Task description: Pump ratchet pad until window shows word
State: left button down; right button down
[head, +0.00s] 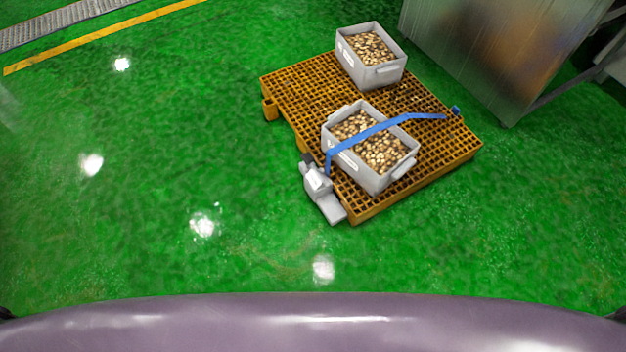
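A grey ratchet (316,184) sits at the near left edge of an orange grid pallet (300,88). Its flat light-grey pad (331,208) sticks out toward me, at the pallet's near corner. A small pale patch shows on the ratchet's body, but any window or word is too small to read. A blue strap (375,130) runs from the ratchet over a grey crate (377,182) of brown and tan pieces to the pallet's far right edge. Neither of my grippers is in view.
A second grey crate (386,76) with similar pieces stands at the back of the pallet, outside the strap. A metal cabinet (490,50) stands behind at the right. The green floor (150,180) is clear to the left and in front. A yellow line (100,37) and grating (60,22) lie far left.

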aim_at(308, 158)
jog(key=i+j+z, duration=0.15)
jog(key=i+j, duration=0.45)
jog(key=i, duration=0.25)
jog(key=i+j+z, duration=0.1)
jog(key=i+j, duration=0.55)
jog(key=i, duration=0.2)
